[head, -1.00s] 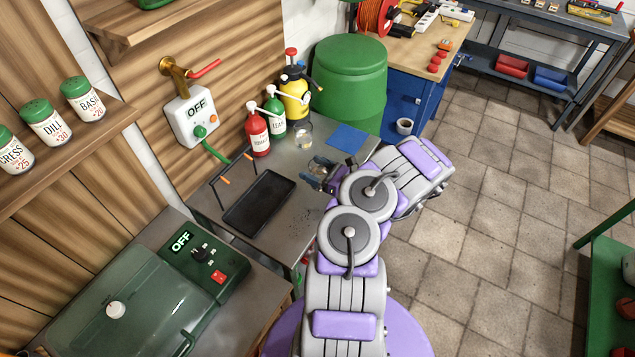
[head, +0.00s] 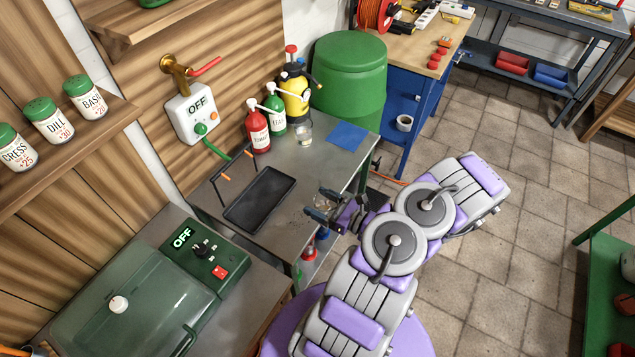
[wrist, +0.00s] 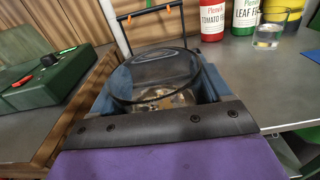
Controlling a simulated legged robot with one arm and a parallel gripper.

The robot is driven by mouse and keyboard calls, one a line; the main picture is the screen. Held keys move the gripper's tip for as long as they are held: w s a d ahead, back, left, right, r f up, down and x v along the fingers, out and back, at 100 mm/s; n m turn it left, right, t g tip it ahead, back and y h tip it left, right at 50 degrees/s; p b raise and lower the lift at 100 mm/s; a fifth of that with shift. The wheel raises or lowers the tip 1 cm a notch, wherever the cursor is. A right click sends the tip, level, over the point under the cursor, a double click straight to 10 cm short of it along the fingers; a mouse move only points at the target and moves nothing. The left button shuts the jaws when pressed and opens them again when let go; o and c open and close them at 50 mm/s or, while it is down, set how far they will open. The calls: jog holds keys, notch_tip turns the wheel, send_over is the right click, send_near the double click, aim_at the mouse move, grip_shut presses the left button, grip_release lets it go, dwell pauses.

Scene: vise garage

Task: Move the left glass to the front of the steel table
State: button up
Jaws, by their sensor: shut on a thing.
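A clear glass (head: 322,203) is between the blue fingers of my gripper (head: 320,205), near the steel table's (head: 310,170) lower-right edge. The wrist view shows this glass (wrist: 156,72) large and close, its round rim facing up, with the gripper (wrist: 158,92) shut around it. I cannot tell whether its base touches the table. A second clear glass (head: 304,134) stands farther back by the bottles; it also shows in the wrist view (wrist: 268,32) with some clear liquid in it.
A black tray (head: 260,199) lies on the table to the left of my gripper. Red (head: 257,132) and green (head: 275,117) bottles and a yellow sprayer (head: 296,98) stand at the back. A blue cloth (head: 347,136) lies near the far right corner. The tabletop between is clear.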

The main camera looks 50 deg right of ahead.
jog(key=w+d, duration=0.3)
jog(key=w+d+f+b, duration=0.1)
jog(key=w+d, duration=0.2)
jog(key=d, duration=0.1)
jog(key=w+d+f+b, duration=0.1)
jog(key=w+d, duration=0.2)
jog(key=w, duration=0.1)
jog(key=shift+d, duration=0.35)
jog(key=shift+f+b, duration=0.65)
jog(key=shift+f, duration=0.8)
jog(key=o, duration=1.3)
jog(key=s, duration=0.4)
jog(key=s+p, duration=0.1)
jog(key=s, duration=0.3)
jog(key=s+d+p, duration=0.1)
jog(key=s, duration=0.3)
